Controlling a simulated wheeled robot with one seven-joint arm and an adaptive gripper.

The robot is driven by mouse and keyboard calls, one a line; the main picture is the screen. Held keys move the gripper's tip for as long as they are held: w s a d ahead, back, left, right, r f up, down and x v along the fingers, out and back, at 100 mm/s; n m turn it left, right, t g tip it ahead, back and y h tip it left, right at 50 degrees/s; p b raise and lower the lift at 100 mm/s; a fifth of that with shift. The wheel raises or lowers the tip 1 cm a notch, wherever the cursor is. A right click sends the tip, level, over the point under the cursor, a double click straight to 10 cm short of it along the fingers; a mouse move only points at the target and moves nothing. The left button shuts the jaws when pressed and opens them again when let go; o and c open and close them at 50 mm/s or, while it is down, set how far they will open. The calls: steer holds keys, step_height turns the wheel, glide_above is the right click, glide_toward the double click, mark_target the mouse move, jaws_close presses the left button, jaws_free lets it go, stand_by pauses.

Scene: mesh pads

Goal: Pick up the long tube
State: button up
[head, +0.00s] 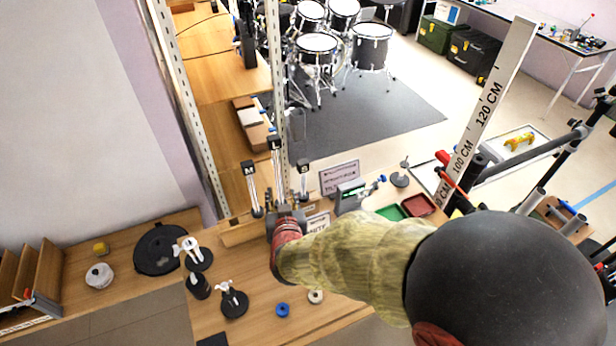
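Three slim upright tubes with black lettered tags M, L and S stand at the back of the wooden bench, in the middle of the head view. The tube tagged L (276,172) is between the M tube (254,192) on the left and the S tube (303,184) on the right, and its tag is highest. My gripper (284,214) is at the lower ends of the L and S tubes. My arm comes in from the lower right and hides part of the bench. The fingers are too small and dark to show whether they are open or touching a tube.
A white sign (340,178), a green tray (391,212) and a red tray (418,205) are right of the tubes. A tall ruler (490,95) rises at right.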

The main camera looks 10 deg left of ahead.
mark_target(279, 187)
steer(key=b+x, duration=0.2)
steer(key=x, duration=0.5)
steer(key=shift+a+f+b, duration=0.1)
steer(key=shift+f+b, duration=0.15)
steer(key=shift+b, duration=0.05)
steer(key=shift+w+a, duration=0.15)
steer(key=shift+w, duration=0.2)
steer(key=shift+c, duration=1)
jaws_close()
